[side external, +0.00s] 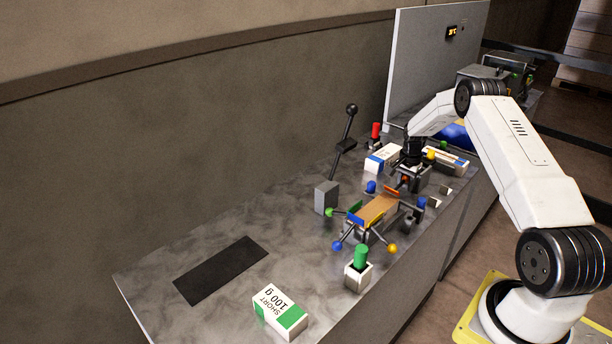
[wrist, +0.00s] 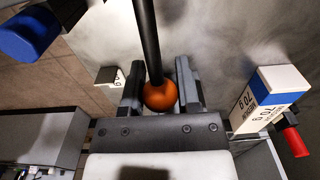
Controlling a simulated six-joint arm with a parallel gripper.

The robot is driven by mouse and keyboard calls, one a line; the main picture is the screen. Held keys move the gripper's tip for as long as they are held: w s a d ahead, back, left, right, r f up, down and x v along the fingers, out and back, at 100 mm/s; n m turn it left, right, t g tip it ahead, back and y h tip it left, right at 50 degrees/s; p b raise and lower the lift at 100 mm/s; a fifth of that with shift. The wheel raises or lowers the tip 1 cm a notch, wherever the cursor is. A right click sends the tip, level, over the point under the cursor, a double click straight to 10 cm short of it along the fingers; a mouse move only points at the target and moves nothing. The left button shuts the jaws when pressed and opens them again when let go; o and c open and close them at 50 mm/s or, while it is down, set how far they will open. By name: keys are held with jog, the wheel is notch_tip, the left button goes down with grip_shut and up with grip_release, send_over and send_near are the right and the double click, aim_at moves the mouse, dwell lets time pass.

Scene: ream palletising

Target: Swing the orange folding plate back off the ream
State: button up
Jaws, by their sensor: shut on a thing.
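My gripper (wrist: 160,90) is shut on an orange ball knob (wrist: 160,96) at the end of a black rod (wrist: 147,40), with a finger on each side of it. In the side view my gripper (side external: 406,176) is low over the far end of the folding station. A small orange plate (side external: 391,191) shows at that end, beside a tan flat-topped block (side external: 378,209), which looks like the ream. Whether the plate still overlaps its top is too small to tell. Blue and green plate edges show at the block's near end.
Blue (side external: 337,246), yellow (side external: 392,248) and green (side external: 329,211) knobs stick out around the station. A green-handled stamp (side external: 361,257) stands in front. A black-knobbed lever (side external: 346,143) rises behind. A blue-and-white box (wrist: 262,98) stands right of my gripper.

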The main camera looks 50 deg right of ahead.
jog(key=shift+s+a+f, duration=0.1)
jog(key=shift+a+f, duration=0.05)
jog(key=shift+f, duration=0.05)
jog(key=shift+a+f, duration=0.2)
jog(key=shift+f, duration=0.65)
jog(key=shift+a+f, duration=0.2)
jog(key=shift+f, duration=0.35)
jog(key=o, duration=1.3)
jog(key=shift+c, duration=0.2)
jog(key=shift+d+r, duration=0.1)
jog(key=shift+r, duration=0.1)
